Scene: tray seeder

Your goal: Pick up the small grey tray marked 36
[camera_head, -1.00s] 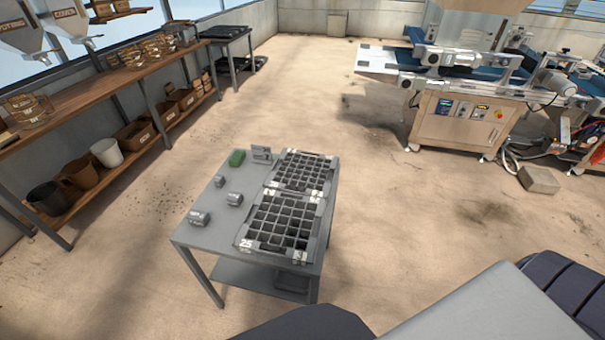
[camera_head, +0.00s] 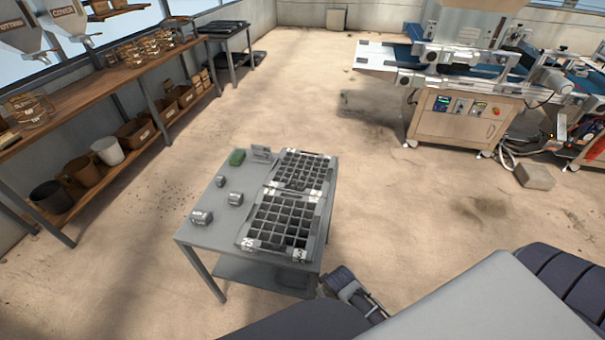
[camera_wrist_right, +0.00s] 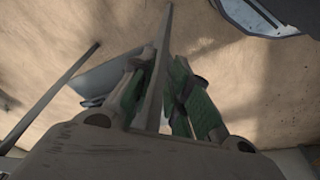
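On the grey table stand two small grey trays with dark square cells. I cannot tell which one bears 36. In the right wrist view my right gripper (camera_wrist_right: 162,100) has its green-padded fingers apart, with a thin post showing in the gap. In the head view a mechanical end (camera_head: 345,284) of one of my arms shows beside the table's right front corner; its fingers are not clear.
A wooden shelf (camera_head: 105,95) with pots runs along the left. A large machine (camera_head: 455,118) stands at the back right. The floor between is clear.

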